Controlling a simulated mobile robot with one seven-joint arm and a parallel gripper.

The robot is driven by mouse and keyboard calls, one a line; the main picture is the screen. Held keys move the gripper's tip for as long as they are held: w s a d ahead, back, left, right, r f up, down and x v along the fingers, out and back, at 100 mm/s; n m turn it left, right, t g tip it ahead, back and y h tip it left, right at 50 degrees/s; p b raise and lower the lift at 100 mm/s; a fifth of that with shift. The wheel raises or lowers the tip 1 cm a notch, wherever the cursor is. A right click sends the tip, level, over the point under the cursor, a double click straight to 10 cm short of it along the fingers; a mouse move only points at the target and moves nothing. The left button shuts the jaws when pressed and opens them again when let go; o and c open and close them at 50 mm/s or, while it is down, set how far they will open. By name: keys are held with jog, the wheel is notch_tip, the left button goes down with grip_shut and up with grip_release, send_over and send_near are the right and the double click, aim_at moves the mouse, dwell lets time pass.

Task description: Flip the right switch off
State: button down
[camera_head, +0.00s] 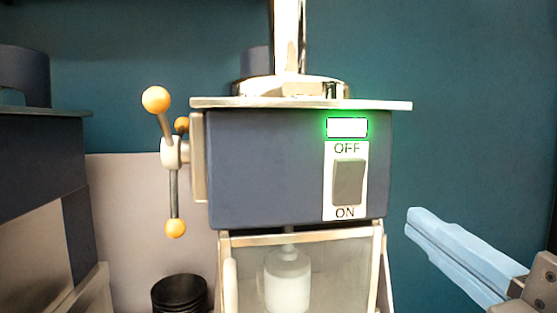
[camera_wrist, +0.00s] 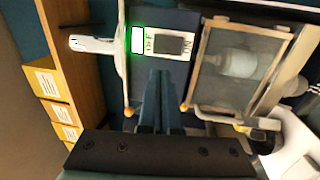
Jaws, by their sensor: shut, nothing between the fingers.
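The grey rocker switch (camera_head: 349,181) sits on a white plate marked OFF above and ON below, on the front of a dark blue machine (camera_head: 265,165). A small light (camera_head: 347,127) above it glows green. In the wrist view the switch (camera_wrist: 174,45) is beyond my fingertips, with the lit light (camera_wrist: 138,40) beside it. Which way the rocker is tilted is hard to tell. My gripper (camera_head: 414,222) is shut and empty, its pale blue fingers right of and a little below the switch, apart from it. The fingers (camera_wrist: 157,78) also show in the wrist view.
A lever with orange knobs (camera_head: 156,100) stands out on the machine's left side. A framed clear guard (camera_head: 335,270) hangs below the box. Another dark machine (camera_head: 35,150) is at the left. Shelves with yellow boxes (camera_wrist: 60,112) show in the wrist view.

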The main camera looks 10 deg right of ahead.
aim_at(348, 171)
jog(key=shift+w+a+r+p, duration=0.1)
jog(key=shift+w+r+p, duration=0.2)
jog(key=shift+p, duration=1.1)
jog(key=shift+w+r+p, duration=0.1)
jog(key=shift+w+p, duration=0.25)
jog(key=shift+p, duration=1)
jog(key=shift+w+p, duration=0.1)
jog(key=shift+p, duration=0.5)
jog(key=w+p, duration=0.2)
jog(key=w, duration=0.1)
jog(key=w+p, duration=0.2)
jog(key=w, duration=0.2)
jog(key=w+r+p, duration=0.1)
jog(key=w+p, duration=0.1)
jog(key=w, duration=0.2)
jog(key=shift+a+r, duration=0.1)
jog(key=shift+a, duration=0.1)
jog(key=shift+w, duration=0.25)
jog(key=shift+w+b, duration=0.1)
jog(key=shift+b, duration=0.45)
